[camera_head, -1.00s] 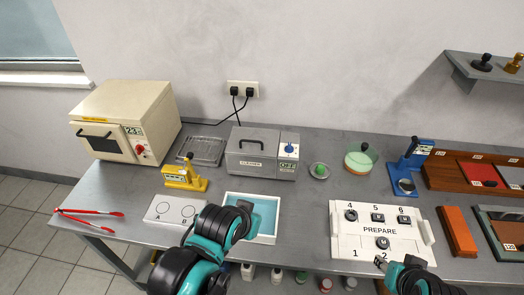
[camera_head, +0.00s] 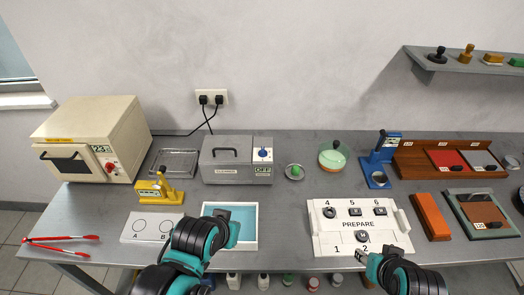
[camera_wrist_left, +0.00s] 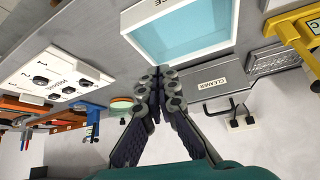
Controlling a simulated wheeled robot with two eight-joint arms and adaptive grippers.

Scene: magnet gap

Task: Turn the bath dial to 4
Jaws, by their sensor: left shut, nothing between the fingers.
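The bath is a grey metal box labelled CLEANER (camera_head: 222,172) at the back of the table. Its lid has a black handle.
The white-rimmed tray (camera_head: 257,242) lies before the cleaner. A yellow tool (camera_head: 155,190) and wire rack (camera_head: 174,163) stand left of it, with a cream oven (camera_head: 95,135) beyond. The PREPARE board (camera_head: 355,240) lies front right.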

